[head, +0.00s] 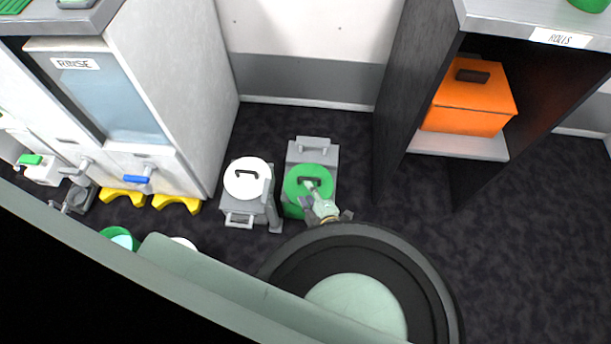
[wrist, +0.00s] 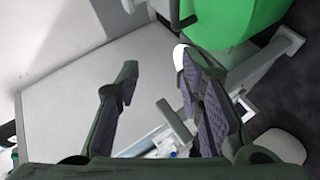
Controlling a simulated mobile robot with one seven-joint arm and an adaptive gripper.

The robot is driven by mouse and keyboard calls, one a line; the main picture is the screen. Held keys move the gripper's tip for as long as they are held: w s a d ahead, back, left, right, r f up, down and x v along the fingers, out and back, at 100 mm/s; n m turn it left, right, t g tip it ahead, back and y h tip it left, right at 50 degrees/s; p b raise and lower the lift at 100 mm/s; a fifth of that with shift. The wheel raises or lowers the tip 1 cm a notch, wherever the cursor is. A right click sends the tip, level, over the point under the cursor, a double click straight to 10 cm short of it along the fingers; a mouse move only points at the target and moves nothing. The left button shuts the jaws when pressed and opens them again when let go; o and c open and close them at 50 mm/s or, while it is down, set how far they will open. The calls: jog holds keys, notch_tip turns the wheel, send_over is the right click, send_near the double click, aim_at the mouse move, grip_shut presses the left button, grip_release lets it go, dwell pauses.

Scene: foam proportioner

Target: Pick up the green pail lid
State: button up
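The green pail lid (head: 303,190) is round with a dark handle. It sits on a green pail on a grey stand in the lower middle of the head view. My gripper (head: 312,188) shows over the lid near its handle, partly covering it. In the wrist view my gripper (wrist: 164,75) is open, with nothing between its two fingers. A large green surface, likely the lid or pail (wrist: 240,18), is at the top right of that view, beyond the fingers. Whether the fingers touch the lid I cannot tell.
A white-lidded pail (head: 243,182) stands on a similar grey stand just left. A rinse cabinet (head: 170,100) is at the left. A dark shelf at the right holds an orange box (head: 465,105). Dark floor (head: 500,250) lies open at the right.

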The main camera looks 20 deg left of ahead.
aim_at(311, 180)
jog(key=shift+n+h, duration=0.4)
jog(key=shift+n, duration=0.1)
jog(key=w+f, duration=0.3)
jog(key=w+d+f+b, duration=0.1)
jog(key=f, duration=0.1)
jog(key=shift+w+f, duration=0.15)
jog(key=shift+f, duration=0.1)
jog(key=x, duration=0.5)
jog(key=shift+w+a, duration=0.25)
jog(key=shift+w, duration=0.1)
jog(key=shift+r, duration=0.1)
grip_shut()
